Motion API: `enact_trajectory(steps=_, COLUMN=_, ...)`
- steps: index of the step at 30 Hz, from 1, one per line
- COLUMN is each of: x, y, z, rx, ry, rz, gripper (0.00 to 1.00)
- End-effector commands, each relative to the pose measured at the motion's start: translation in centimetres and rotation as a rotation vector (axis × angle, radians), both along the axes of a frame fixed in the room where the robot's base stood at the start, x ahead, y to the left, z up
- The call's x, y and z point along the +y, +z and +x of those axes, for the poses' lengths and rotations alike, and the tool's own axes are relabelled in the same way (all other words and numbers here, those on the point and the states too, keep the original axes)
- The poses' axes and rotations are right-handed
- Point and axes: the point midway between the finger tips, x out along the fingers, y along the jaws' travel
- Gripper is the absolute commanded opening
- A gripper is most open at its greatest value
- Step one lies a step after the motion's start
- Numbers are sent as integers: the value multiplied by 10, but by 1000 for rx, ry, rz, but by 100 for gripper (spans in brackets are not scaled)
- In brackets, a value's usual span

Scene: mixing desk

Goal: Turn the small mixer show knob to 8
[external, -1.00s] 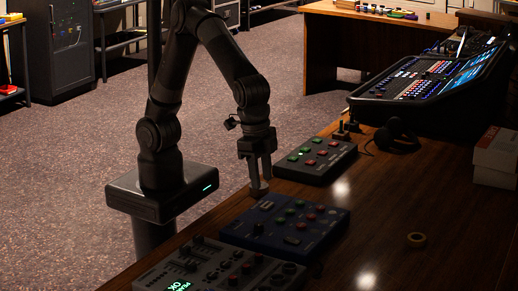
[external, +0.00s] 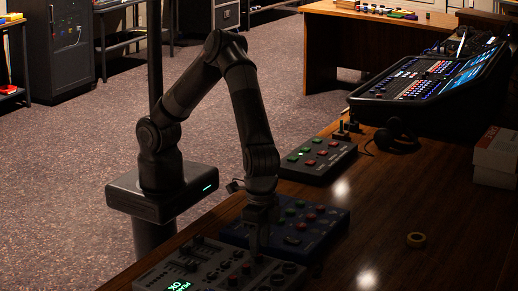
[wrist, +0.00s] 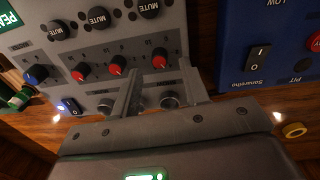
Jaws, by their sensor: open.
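The small grey mixer (external: 205,262) lies at the bottom of the external view, with a lit green display. In the wrist view its grey panel (wrist: 150,45) shows MUTE buttons, red knobs, a blue knob (wrist: 36,74) and dark knobs near its edge. One dark knob (wrist: 170,99) shows between my fingers; another (wrist: 106,105) is partly hidden left of them. The label marking the show knob is not readable, so I cannot tell which it is. My gripper (wrist: 160,78) is open over this edge; contact is unclear. It also shows above the mixer in the external view (external: 262,238).
A blue control box (external: 318,224) with a power switch stands close beside the mixer. A dark button box (external: 320,158) is farther back. A yellow tape roll (external: 416,240) lies on the wooden desk, clear around it. A large console (external: 430,85) is at the back right.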

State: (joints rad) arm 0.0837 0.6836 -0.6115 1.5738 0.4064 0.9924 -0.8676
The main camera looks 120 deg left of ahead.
Motion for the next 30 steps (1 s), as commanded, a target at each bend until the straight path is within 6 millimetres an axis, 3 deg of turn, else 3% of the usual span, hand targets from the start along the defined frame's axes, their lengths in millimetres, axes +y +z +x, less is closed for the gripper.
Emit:
enact_trajectory(steps=6, x=-1, y=-24, z=-1, rx=2, ry=0, rz=1, gripper=41)
enact_trajectory(steps=17, x=-1, y=-28, z=0, rx=0, ry=-1, rz=1, gripper=40)
enact_trajectory(steps=30, x=-1, y=-28, z=0, rx=0, ry=-1, rz=0, gripper=4)
